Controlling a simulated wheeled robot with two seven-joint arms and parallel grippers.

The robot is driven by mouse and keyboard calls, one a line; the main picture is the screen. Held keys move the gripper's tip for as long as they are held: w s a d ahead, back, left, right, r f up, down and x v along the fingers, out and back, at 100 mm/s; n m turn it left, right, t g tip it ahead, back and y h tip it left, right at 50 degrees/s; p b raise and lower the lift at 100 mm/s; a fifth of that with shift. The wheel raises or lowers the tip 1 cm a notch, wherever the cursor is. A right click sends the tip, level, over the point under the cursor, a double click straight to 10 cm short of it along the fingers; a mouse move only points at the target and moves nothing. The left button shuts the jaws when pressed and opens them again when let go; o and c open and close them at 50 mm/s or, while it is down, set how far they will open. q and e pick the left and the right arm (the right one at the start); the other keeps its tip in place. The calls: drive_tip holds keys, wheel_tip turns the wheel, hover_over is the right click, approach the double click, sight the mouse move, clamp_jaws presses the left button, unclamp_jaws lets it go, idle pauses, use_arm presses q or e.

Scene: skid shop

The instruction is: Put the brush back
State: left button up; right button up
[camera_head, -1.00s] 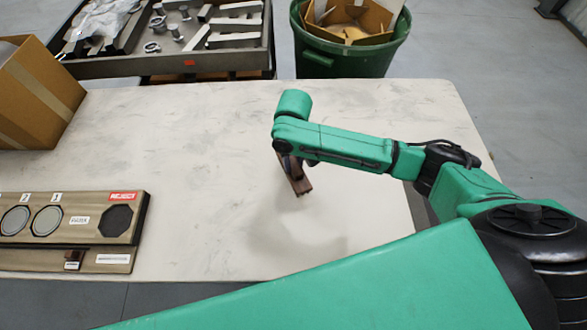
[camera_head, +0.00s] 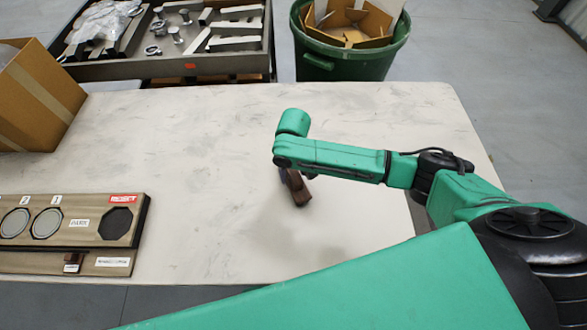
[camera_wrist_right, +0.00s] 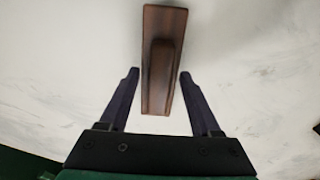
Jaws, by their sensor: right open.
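The brush (camera_head: 298,189) is a dark brown wooden block with a raised grip. In the head view it shows just below the end of my right arm, partly hidden by it. In the right wrist view the brush (camera_wrist_right: 163,60) points away from me. My right gripper (camera_wrist_right: 157,75) is open, with one dark finger on each side of the brush's near end and a visible gap on both sides. I cannot tell whether the brush rests fully flat on the table. My left gripper is not in view.
A wooden board (camera_head: 85,239) with round pads and a red REJECT label lies at the left of the pale table (camera_head: 200,140). A cardboard box (camera_head: 40,100) stands behind. The table's middle is clear.

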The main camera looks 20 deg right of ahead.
sight(294, 174)
wheel_tip(294, 174, up, 12)
idle(0.6)
